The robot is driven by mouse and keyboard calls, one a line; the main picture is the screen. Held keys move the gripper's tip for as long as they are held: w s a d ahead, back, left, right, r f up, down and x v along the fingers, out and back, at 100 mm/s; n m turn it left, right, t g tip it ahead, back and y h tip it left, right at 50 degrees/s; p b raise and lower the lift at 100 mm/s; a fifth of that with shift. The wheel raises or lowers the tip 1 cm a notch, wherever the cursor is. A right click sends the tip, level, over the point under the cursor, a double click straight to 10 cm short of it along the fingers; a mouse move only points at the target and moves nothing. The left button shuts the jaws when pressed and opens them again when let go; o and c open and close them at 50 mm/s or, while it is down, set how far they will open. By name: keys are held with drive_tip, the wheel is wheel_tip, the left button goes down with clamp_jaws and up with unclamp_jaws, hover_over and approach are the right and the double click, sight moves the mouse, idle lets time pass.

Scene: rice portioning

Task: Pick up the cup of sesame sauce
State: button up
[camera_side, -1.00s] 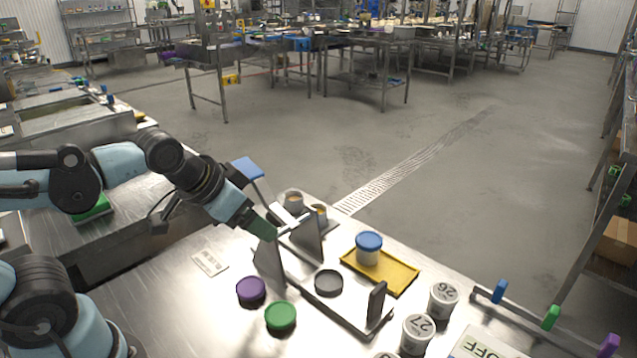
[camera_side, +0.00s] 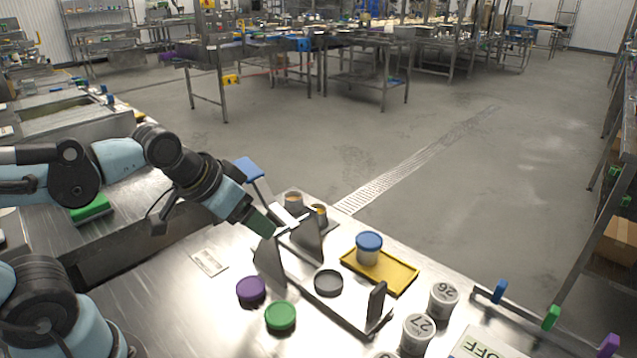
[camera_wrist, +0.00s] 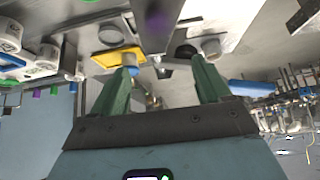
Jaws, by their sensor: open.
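Two small open cups with tan or brownish contents stand behind a metal frame, one on the left (camera_side: 293,199) and one on the right (camera_side: 320,214). I cannot tell which holds sesame sauce. In the wrist view a pale cup (camera_wrist: 210,46) shows near the tip of the right finger. My gripper (camera_side: 261,222) is tilted downward above the bench, in front of and left of the cups. In the wrist view its two green fingers (camera_wrist: 163,68) stand wide apart with nothing between them.
Upright dark plates of the metal frame (camera_side: 308,240) stand close to the gripper. A blue-lidded cup (camera_side: 368,256) sits on a yellow tray (camera_side: 400,277). Purple (camera_side: 251,290), green (camera_side: 280,317) and grey (camera_side: 328,283) lids lie in front. Numbered tubs (camera_side: 443,300) stand at right.

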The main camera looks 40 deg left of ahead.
drive_tip(key=w+a+r+m+g, duration=0.1)
drive_tip(key=w+a+r+g, duration=0.1)
drive_tip(key=w+r, duration=0.3)
drive_tip(key=m+g, duration=0.3)
drive_tip(key=g, duration=0.2)
hover_over(294, 196)
drive_tip(key=s+d, duration=0.1)
drive_tip(key=d, duration=0.1)
wheel_tip(294, 196, down, 6)
drive_tip(key=f, duration=1.2)
drive_tip(key=shift+s+a, duration=0.2)
drive_tip(key=shift+a, duration=0.05)
drive_tip(key=c, duration=1.1)
drive_tip(key=shift+r, duration=0.15)
